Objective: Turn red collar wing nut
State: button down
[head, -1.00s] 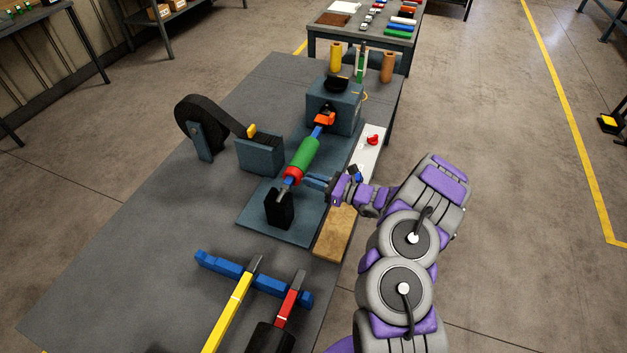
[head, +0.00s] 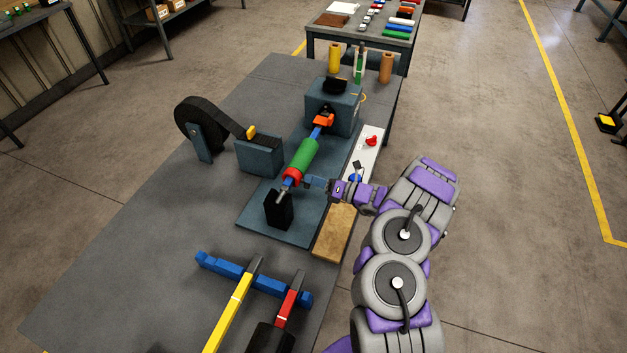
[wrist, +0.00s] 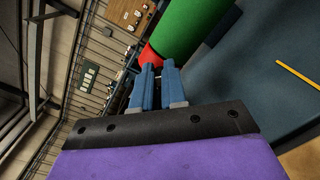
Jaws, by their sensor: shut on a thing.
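The red collar (head: 292,174) sits at the near end of the green roller (head: 304,153) on the press shaft. It also shows in the wrist view (wrist: 149,56), just past my fingertips, beside the green roller (wrist: 190,22). My gripper (head: 306,181) reaches in from the right, with its blue fingers at the collar's right side. In the wrist view the fingers (wrist: 154,70) are close together at the collar. They are shut on the wing nut, which the fingers mostly hide.
A black support block (head: 279,210) stands at the shaft's near end. A white panel with a red knob (head: 371,141) and a wooden block (head: 335,231) lie along the right. A black belt roll (head: 201,122) stands left. Yellow and red-handled tools rest in front.

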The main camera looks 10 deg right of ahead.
jog(key=shift+w+d+f+m, duration=0.1)
jog(key=shift+f+m, duration=0.1)
jog(key=shift+m, duration=1.2)
jog(key=shift+w+d+f+m, duration=0.1)
jog(key=shift+f+m, duration=0.05)
jog(key=shift+m, duration=1.25)
jog(key=shift+f+m, duration=0.2)
jog(key=shift+m, duration=1.2)
jog(key=c, duration=1.2)
grip_release()
jog(key=p+v, duration=0.1)
jog(key=v, duration=0.7)
jog(key=p+v, duration=0.1)
jog(key=v, duration=0.8)
jog(key=shift+s+d+f+p, duration=0.1)
jog(key=shift+d+f+p, duration=0.1)
jog(key=shift+p, duration=0.1)
